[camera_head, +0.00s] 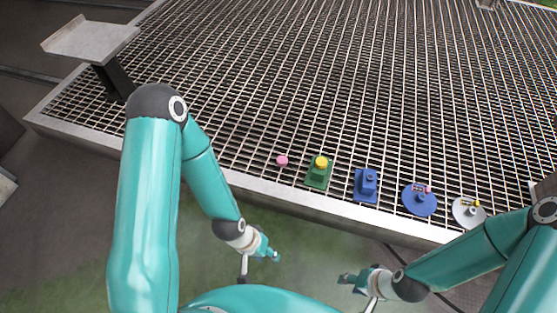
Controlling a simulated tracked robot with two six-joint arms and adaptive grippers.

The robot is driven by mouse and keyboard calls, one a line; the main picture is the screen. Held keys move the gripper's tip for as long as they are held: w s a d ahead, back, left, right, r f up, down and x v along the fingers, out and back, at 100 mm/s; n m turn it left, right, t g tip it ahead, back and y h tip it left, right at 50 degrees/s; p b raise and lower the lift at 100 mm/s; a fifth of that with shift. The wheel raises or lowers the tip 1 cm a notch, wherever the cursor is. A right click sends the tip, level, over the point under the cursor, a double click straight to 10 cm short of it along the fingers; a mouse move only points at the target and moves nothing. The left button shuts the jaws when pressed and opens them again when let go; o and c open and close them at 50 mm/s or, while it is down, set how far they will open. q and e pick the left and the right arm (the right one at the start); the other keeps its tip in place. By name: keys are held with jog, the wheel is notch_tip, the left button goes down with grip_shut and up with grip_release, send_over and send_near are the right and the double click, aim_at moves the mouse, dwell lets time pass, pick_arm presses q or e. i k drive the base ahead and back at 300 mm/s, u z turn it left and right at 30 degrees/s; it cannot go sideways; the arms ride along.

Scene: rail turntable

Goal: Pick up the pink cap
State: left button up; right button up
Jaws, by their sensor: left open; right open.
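The pink cap (282,160) is small and round and lies on the metal grating, left of the green block with a yellow top. Nothing touches it. My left gripper (270,256) is open and empty, in front of the platform's edge and below the cap in the picture. My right gripper (347,280) is open and empty, also in front of the edge, further right and away from the cap.
The grating platform (330,70) has a pale metal front rim. Right of the cap stand a green base (317,178) with a yellow cap (321,161), a blue block (367,184), a blue disc (417,205) and a white disc (462,218). A metal plate (88,40) stands at the far left.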

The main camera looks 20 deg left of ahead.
aim_at(281, 161)
jog(key=i, duration=0.85)
jog(key=z, duration=0.05)
